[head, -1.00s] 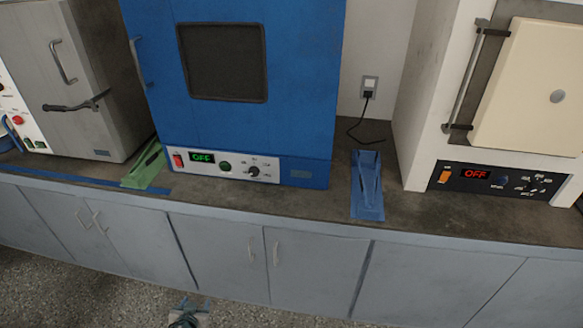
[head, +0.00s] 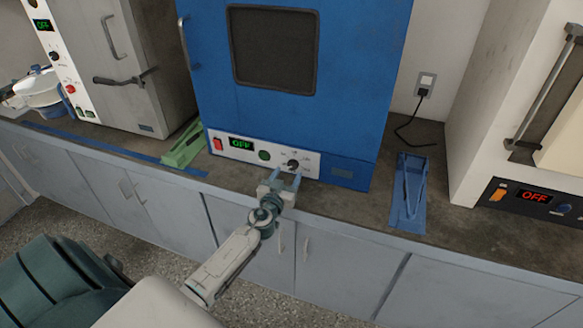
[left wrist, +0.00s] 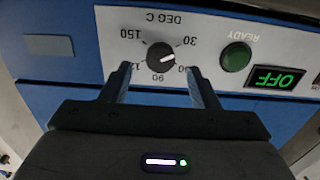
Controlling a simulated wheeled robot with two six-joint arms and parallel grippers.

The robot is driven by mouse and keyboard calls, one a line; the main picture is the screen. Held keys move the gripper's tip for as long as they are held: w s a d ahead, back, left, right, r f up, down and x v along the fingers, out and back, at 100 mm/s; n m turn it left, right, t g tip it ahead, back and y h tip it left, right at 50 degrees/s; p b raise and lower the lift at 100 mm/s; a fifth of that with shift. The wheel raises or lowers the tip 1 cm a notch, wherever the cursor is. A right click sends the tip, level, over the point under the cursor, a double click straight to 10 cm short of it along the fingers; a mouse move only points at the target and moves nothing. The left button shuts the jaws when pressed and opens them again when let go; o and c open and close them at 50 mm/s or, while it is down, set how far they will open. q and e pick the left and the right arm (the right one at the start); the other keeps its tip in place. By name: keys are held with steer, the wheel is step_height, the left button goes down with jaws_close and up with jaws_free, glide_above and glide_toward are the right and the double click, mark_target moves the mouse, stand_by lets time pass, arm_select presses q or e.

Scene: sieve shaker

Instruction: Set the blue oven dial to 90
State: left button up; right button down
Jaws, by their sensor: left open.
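The blue oven (head: 355,80) stands on the counter with a white control panel along its bottom. Its black dial (left wrist: 161,57) shows upside down in the left wrist view, with 30, 90 and 150 readable around it. The dial's white mark points right in that view, close to 30 and away from 90; the label below 30 is mostly covered by a finger. My left gripper (head: 285,176) is open at the panel. In the left wrist view its two fingers (left wrist: 160,82) reach towards the dial, one on each side; contact is not visible. My right gripper is out of view.
The oven's display (head: 241,144) reads OFF, with a red switch (head: 218,144) and a green READY button (left wrist: 236,56) beside it. A green holder (head: 184,146) and a blue holder (head: 409,195) lie on the counter. A grey oven (head: 140,60) stands left, a white one right.

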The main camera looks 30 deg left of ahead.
mark_target(292, 167)
arm_select(q)
steer(key=shift+x, duration=1.8)
steer(key=c, duration=1)
steer(key=shift+o, duration=0.2)
